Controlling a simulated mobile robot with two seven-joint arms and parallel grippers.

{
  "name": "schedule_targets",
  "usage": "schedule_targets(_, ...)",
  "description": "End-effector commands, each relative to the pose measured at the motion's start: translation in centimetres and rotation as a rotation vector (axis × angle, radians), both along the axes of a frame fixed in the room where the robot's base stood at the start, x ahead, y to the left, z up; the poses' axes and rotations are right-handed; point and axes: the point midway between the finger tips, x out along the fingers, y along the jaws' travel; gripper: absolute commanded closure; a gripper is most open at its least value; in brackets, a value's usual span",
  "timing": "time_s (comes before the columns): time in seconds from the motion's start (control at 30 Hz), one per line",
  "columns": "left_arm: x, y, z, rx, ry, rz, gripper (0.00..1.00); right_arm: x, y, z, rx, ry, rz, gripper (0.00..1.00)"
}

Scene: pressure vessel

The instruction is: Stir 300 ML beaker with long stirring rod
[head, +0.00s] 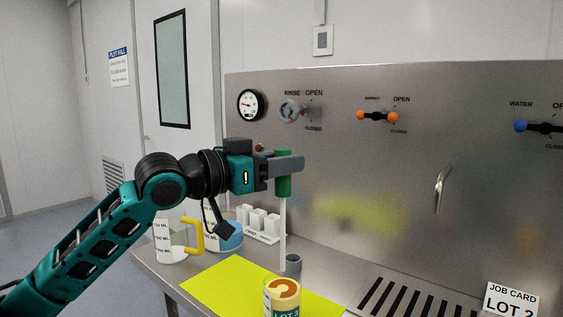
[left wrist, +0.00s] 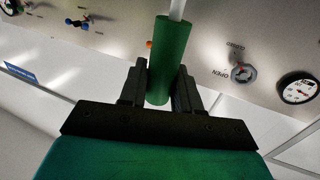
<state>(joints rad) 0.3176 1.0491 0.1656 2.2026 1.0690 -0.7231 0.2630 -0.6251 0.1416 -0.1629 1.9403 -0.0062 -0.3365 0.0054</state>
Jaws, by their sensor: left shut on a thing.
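My left gripper (head: 290,164) is shut on the green handle of the long stirring rod (head: 282,228). The left wrist view also shows the green handle (left wrist: 168,62) between the two fingers. The rod hangs upright, its pale shaft reaching down beside a small grey cup (head: 293,262); I cannot tell whether its tip touches anything. A beaker with blue contents (head: 231,237) stands behind a pitcher with a yellow handle (head: 172,245) at the left of the bench. Both carry ML markings, too small to read surely. My right gripper is not in view.
A rack of white blocks (head: 258,222) is behind. A slotted drain (head: 400,300) and a job card (head: 511,299) lie right. The steel panel (head: 400,200) with valves rises behind.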

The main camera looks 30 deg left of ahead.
Motion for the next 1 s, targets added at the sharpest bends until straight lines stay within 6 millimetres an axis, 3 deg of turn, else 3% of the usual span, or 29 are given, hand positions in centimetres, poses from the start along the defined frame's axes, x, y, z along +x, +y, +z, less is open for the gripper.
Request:
schedule_targets(0.03, 0.0, 0.0, -1.0, 0.0, -0.001, 0.0, 0.98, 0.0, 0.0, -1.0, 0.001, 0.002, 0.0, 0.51)
schedule_targets(0.23, 0.0, 0.0, -2.7, 0.0, 0.0, 0.0, 0.98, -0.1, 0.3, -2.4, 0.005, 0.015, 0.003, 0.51)
schedule_targets(1.0, 0.0, 0.0, -9.4, -0.001, -0.002, 0.0, 0.98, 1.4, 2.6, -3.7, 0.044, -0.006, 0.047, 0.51)
